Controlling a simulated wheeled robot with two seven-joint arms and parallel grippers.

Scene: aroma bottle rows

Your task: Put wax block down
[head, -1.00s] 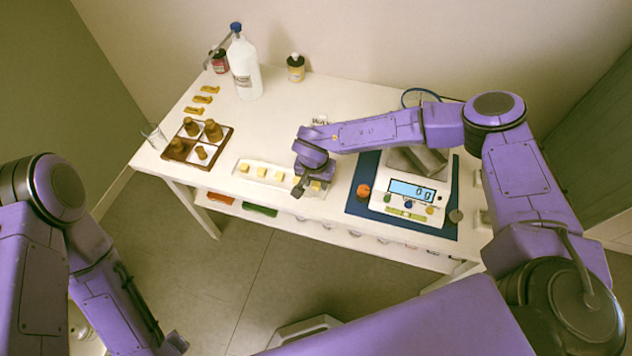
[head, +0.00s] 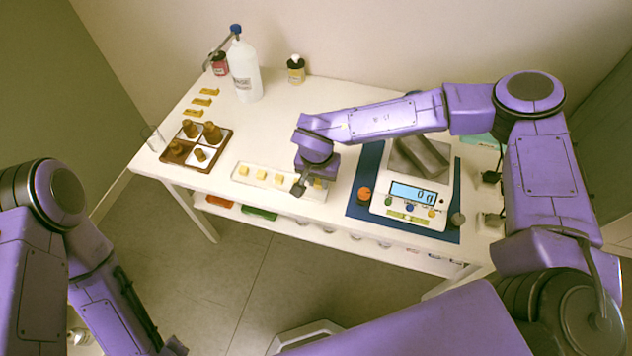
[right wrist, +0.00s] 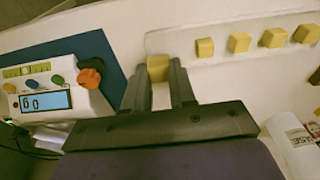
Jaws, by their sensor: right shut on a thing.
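My right gripper (right wrist: 160,85) is shut on a yellow wax block (right wrist: 158,68) at the scale-side end of the long white tray (right wrist: 172,44). The head view also shows my right gripper (head: 310,185) over the tray's right end, with the held block (head: 318,182) low at the tray. I cannot tell whether the block touches the tray. Several similar blocks stand in a row along the tray, such as one beside the right finger (right wrist: 205,47). My arm hides part of the row in the head view. My left arm shows at lower left, but its gripper is out of frame.
A digital scale (head: 409,191) with an orange knob stands on a blue mat (head: 447,236) to the right. A brown divided tray (head: 217,161) with brown bottles stands left. A white bottle (head: 244,72) and two small bottles are at the back. Free table lies behind the white tray.

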